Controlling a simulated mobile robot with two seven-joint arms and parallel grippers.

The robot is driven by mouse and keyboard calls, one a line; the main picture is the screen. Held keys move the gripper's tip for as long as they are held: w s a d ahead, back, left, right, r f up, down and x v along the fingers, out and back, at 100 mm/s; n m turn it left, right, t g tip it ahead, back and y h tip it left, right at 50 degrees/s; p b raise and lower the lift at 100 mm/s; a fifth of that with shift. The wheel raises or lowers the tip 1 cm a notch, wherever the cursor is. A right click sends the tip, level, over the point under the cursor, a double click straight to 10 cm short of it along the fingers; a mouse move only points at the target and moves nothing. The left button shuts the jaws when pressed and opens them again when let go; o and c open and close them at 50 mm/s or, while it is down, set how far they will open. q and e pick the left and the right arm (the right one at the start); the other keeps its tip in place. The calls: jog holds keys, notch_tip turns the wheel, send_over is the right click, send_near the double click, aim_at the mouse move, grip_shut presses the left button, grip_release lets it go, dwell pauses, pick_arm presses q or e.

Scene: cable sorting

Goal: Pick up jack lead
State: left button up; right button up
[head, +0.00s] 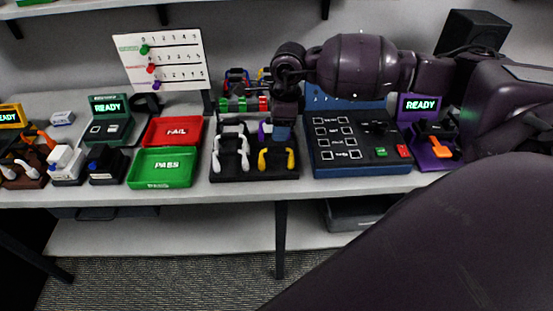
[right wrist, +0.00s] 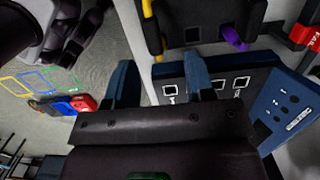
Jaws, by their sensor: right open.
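A black rack (head: 254,173) on the bench holds looped leads: white ones (head: 231,160) on the left, a yellow one (head: 276,159) at the front right and a purple one (head: 264,131) behind it, partly hidden. I cannot tell which of them is the jack lead. My right gripper (head: 283,130) points down over the right half of the rack, behind the yellow lead. In the right wrist view its two blue fingers (right wrist: 161,78) are spread with nothing between them. The yellow lead (right wrist: 151,25) and purple lead (right wrist: 236,40) show beyond the fingertips. My left gripper is not in view.
A blue panel (head: 325,163) with several sockets stands right of the rack. A green PASS tray (head: 160,184) and red FAIL tray (head: 158,131) lie to its left. A purple READY station (head: 433,162) is at the right. A white numbered board (head: 165,62) stands behind.

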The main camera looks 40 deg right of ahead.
aim_at(277, 147)
jog(key=shift+s+a+f+p, duration=0.1)
jog(key=shift+a+f+p, duration=0.1)
jog(key=shift+f, duration=0.95)
jog(key=shift+a+f+p, duration=0.1)
jog(key=shift+a+f, duration=0.05)
jog(key=shift+f, duration=1.05)
jog(key=shift+s+a+f+p, duration=0.1)
jog(key=shift+a+f, duration=0.1)
jog(key=shift+f, duration=0.95)
grip_shut()
